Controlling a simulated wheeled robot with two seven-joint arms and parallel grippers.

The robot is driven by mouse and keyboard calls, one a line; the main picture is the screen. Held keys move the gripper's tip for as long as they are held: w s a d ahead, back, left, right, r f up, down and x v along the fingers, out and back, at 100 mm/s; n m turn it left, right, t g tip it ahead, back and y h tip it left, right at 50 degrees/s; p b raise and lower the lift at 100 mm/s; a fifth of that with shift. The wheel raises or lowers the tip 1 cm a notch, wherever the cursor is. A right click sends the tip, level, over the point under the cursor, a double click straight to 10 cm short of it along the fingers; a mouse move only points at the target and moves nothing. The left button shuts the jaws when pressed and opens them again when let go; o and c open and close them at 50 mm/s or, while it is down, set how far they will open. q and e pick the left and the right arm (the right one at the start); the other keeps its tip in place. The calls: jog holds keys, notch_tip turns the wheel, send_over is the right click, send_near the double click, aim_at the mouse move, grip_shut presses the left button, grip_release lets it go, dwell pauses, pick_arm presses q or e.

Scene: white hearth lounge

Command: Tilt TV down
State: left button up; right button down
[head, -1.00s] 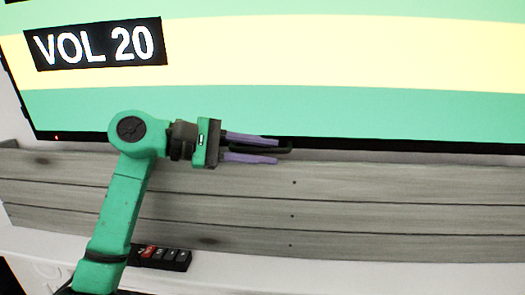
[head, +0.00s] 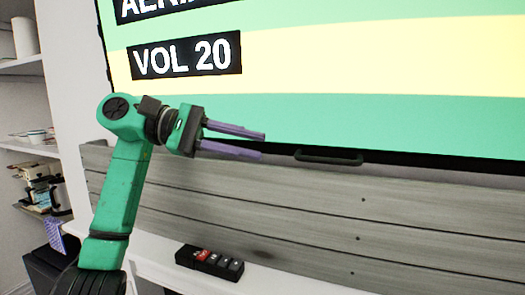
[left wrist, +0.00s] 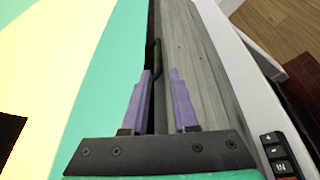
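The TV (head: 330,125) shows a green and yellow picture with "VOL 20" and hangs above grey wood planks. A dark handle (head: 328,157) sticks out at its bottom edge; it also shows in the left wrist view (left wrist: 153,55), beyond the fingertips. My left gripper (head: 263,146) is open and empty, with its purple fingers apart, left of the handle and not touching it. In the left wrist view the gripper (left wrist: 160,75) points along the TV's lower edge toward the handle. My right gripper is not in view.
The grey plank panel (head: 300,205) is behind and below the gripper. A black remote or button strip (head: 209,261) lies on the white ledge (head: 285,283) below. Shelves with dishes and a coffee maker (head: 45,190) stand at the far left.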

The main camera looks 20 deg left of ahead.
pick_arm(q)
grip_shut()
